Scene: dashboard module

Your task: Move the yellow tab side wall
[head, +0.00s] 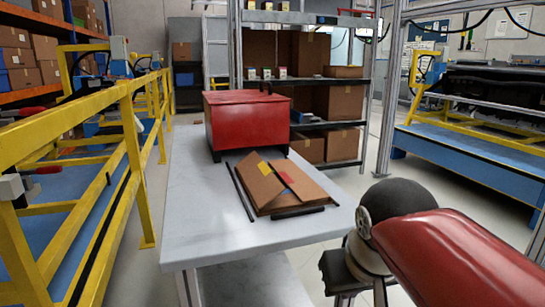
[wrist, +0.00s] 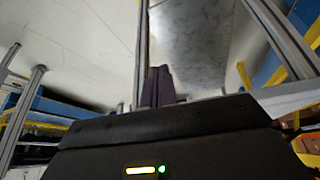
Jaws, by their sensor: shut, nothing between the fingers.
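A flat brown cardboard box (head: 282,186) lies on the grey-white table (head: 200,240) in the head view. The flaps look folded over the top, with a red strip across the middle. My gripper shows in the wrist view (wrist: 158,86) with its dark fingers together and nothing between them. In the head view my arm is at the lower right, off the table's right edge and apart from the box; the fingers are hidden there.
Black strips lie along the box: one at its left (head: 240,192), one in front (head: 298,212). A red bin (head: 248,122) stands behind it. A yellow railing (head: 130,130) runs along the left. Shelves (head: 300,85) with cartons stand behind. The table's front left is clear.

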